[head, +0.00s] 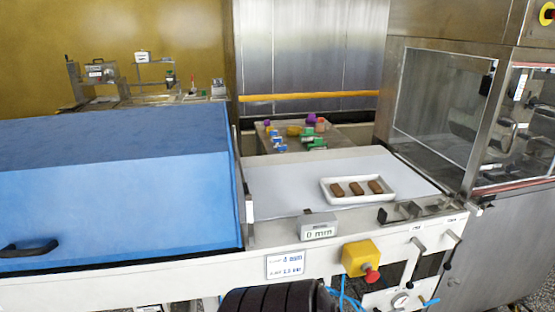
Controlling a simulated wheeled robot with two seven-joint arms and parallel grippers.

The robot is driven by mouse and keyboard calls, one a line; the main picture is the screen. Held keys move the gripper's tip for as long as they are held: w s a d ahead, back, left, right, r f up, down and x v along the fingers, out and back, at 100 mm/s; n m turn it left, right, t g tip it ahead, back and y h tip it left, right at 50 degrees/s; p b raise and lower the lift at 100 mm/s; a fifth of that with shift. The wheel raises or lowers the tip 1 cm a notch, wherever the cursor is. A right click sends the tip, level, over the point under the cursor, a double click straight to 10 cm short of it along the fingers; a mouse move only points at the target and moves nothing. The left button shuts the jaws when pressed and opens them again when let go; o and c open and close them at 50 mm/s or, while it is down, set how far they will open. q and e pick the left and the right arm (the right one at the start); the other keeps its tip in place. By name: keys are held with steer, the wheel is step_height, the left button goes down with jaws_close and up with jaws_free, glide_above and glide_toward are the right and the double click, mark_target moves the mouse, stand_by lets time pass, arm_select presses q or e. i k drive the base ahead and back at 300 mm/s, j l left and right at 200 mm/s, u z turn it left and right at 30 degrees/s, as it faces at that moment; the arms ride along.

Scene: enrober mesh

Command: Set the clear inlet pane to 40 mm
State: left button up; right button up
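A small grey display box (318,232) on the white front rail reads 0 mm. Upright metal guides (249,215) stand beside it, at the right end of the blue hood (115,185). A clear pane between these guides cannot be made out for certain. A large clear window (440,105) is on the steel machine at the right; I cannot tell whether it is the inlet pane. A white card (285,265) with blue print hangs on the rail; its figures are too small to read surely. Neither of my grippers shows.
A white tray (340,201) with three brown bars lies on the pale belt (275,200). A yellow box with a red button (361,260), lever handles (417,245) and a gauge (400,300) are on the front. Coloured items lie on a table (345,137) behind.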

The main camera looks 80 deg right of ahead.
mark_target(245, 186)
steer(key=z, duration=2.45)
